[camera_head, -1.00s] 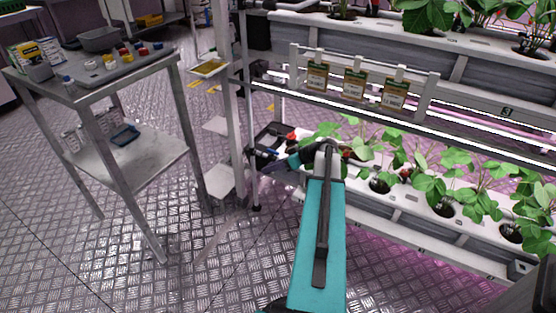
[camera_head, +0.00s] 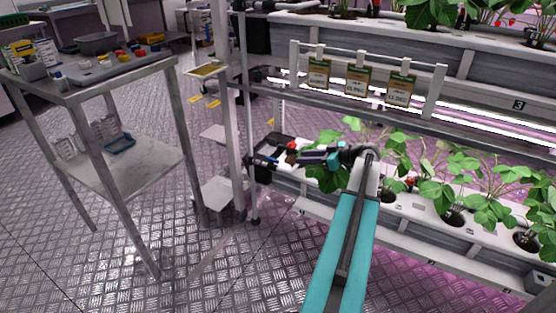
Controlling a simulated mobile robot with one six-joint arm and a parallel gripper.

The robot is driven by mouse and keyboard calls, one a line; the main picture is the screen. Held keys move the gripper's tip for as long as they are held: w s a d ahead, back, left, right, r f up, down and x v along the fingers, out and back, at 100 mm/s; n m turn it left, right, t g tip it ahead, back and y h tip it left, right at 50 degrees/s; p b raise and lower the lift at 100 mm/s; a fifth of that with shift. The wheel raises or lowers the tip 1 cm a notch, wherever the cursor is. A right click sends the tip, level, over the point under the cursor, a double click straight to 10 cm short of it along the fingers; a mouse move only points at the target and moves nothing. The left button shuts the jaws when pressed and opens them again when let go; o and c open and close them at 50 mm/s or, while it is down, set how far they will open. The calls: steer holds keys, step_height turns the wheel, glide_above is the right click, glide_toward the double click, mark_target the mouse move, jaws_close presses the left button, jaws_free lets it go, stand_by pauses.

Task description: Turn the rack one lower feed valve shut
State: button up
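The lower feed valve appears to be the small dark fitting with a blue part (camera_head: 263,160) at the left end of the rack's lower tier, by the upright post. My gripper (camera_head: 284,160) reaches in from the right, pointing left at the fitting and close to it. Whether it touches the fitting cannot be told. My gripper's fingers are small and dark here, so their opening is unclear. My teal arm (camera_head: 345,240) rises from the bottom and bends left at the wrist.
Strawberry plants (camera_head: 455,190) fill the lower trough right of my wrist. A red part (camera_head: 292,146) sits just above my gripper. Hanging cards (camera_head: 356,80) are on a rail above. A metal cart (camera_head: 120,80) stands left. The floor (camera_head: 235,270) between is clear.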

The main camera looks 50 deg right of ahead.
mark_target(273, 159)
steer(key=shift+w, duration=0.1)
steer(key=b+x, duration=0.4)
steer(key=x, duration=0.9)
steer(key=shift+w+a+f, duration=0.15)
steer(key=shift+w+f, duration=0.05)
steer(key=shift+w, duration=0.05)
